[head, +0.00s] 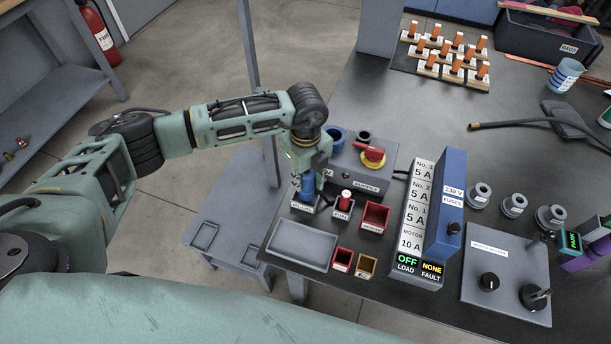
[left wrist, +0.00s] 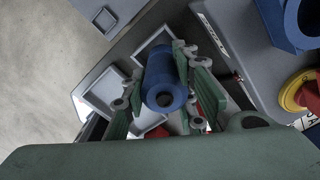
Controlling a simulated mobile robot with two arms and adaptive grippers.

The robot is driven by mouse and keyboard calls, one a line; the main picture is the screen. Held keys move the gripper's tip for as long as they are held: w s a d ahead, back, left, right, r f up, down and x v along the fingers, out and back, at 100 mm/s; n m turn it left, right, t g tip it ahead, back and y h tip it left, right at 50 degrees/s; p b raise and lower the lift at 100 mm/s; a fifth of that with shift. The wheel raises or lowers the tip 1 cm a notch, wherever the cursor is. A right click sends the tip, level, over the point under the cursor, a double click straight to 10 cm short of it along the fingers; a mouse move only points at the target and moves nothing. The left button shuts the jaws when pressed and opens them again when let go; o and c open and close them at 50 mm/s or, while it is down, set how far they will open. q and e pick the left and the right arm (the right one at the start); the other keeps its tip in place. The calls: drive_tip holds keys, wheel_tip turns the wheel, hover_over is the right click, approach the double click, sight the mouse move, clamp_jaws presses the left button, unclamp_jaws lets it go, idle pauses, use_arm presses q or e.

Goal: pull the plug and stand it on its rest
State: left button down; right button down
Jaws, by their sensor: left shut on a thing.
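My left gripper (head: 309,187) points down at the near left of the bench, shut around the blue plug (head: 307,186). In the left wrist view the plug (left wrist: 164,82) sits between the two fingers (left wrist: 166,85). The plug is upright, at the grey rest labelled PLUG (head: 304,206). I cannot tell if its base touches the rest. The supply box (head: 355,176) stands just behind, with a blue socket (head: 337,135) and a red and yellow switch (head: 373,156). My right gripper is not in view.
A grey tray (head: 302,246), a red-topped pin (head: 345,197) and small red (head: 375,217) and yellow bins stand close by.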

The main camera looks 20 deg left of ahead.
use_arm(q)
drive_tip(key=shift+f+b, duration=0.85)
drive_tip(key=shift+f, duration=0.35)
drive_tip(key=c, duration=1.3)
unclamp_jaws()
wheel_tip(320, 180, up, 12)
drive_tip(key=shift+r, duration=0.1)
